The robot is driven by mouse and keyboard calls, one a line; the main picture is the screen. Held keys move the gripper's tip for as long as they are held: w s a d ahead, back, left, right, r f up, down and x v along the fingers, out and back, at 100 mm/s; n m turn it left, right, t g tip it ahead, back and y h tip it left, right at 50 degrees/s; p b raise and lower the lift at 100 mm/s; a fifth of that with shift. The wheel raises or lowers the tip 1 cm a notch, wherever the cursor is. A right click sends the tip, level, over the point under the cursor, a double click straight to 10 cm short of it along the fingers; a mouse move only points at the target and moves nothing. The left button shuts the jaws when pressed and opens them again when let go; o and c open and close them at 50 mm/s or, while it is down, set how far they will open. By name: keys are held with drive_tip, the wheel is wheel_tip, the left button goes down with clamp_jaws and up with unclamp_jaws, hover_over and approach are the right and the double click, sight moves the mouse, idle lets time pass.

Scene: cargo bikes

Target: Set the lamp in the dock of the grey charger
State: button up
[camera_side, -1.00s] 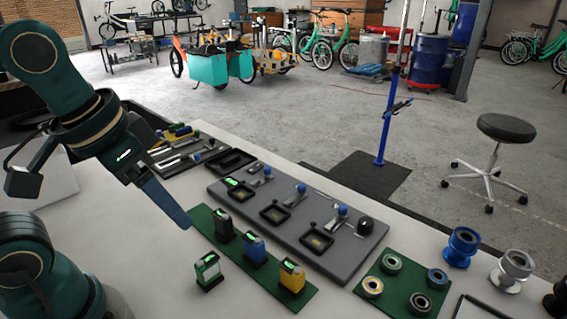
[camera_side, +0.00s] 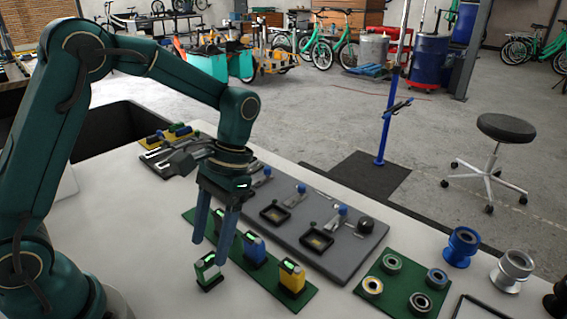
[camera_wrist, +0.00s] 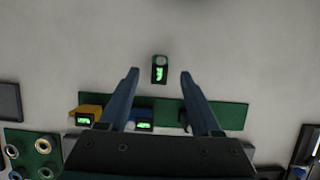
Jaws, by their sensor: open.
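The grey charger board (camera_side: 345,262) lies behind the mat with square black-framed docks (camera_side: 318,240) and blue-knobbed levers.
Blue (camera_side: 254,249) and yellow (camera_side: 292,277) blocks with green tops stand on the green mat (camera_side: 308,296); a dark one there is mostly hidden by my fingers. Rings sit on another green mat (camera_side: 388,293) at right. Tools lie behind. The near table is clear.

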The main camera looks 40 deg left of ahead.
sight(206, 260)
drive_tip(key=shift+x, duration=2.35)
clamp_jaws()
